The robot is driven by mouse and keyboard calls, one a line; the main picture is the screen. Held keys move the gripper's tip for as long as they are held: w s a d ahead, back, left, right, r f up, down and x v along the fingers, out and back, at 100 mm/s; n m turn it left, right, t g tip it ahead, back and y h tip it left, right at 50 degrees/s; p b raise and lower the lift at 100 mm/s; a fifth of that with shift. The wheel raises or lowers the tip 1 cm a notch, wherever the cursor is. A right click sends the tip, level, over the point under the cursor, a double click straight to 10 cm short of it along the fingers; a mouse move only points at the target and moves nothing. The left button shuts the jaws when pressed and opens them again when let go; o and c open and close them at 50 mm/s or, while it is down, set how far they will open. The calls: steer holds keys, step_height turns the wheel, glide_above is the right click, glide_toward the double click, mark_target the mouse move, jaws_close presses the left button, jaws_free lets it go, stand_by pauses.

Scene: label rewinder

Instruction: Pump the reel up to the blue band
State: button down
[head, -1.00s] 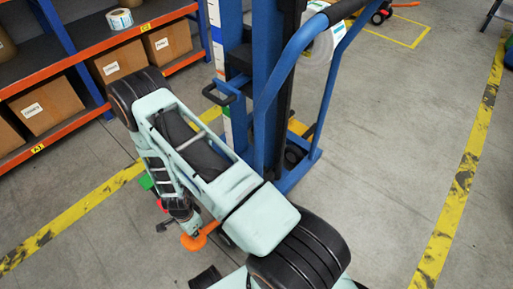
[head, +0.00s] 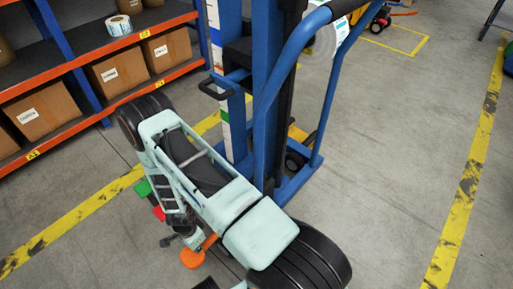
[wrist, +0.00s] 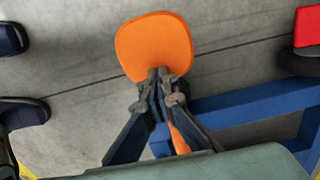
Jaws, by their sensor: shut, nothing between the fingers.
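A blue wheeled lift (head: 262,110) stands in front of me with an upright mast. The white reel (head: 327,40) is on its far side, partly hidden by the blue handle frame. A scale strip (head: 213,15) on the mast carries a blue band (head: 216,37) and a green one lower down. The black carriage handle (head: 220,86) is below the blue band. The orange foot pedal (head: 192,257) is low by the lift's base; it also shows in the wrist view (wrist: 153,38). My gripper (wrist: 160,76) is shut and empty, its tips over the pedal's near edge; contact is hard to tell.
A green pedal-like piece (head: 142,187) and a red one (head: 158,213) are near the base. An orange shelf rack (head: 90,65) with boxes stands at left. Yellow floor lines (head: 465,190) mark open concrete at right.

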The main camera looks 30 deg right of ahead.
step_height(320, 180, up, 12)
steer(key=p, duration=0.7)
steer(key=shift+a+r+p, duration=0.15)
steer(key=shift+a+p, duration=0.1)
steer(key=shift+p, duration=0.1)
steer(key=f+b, duration=0.4)
steer(key=f, duration=0.1)
steer(key=f+b, duration=0.4)
steer(key=f, duration=0.1)
steer(key=f+b, duration=0.4)
steer(key=f, duration=0.1)
steer(key=shift+d, duration=0.3)
steer(key=shift+f, duration=0.5)
step_height(320, 180, up, 16)
steer(key=p, duration=1.2)
steer(key=shift+a, duration=0.3)
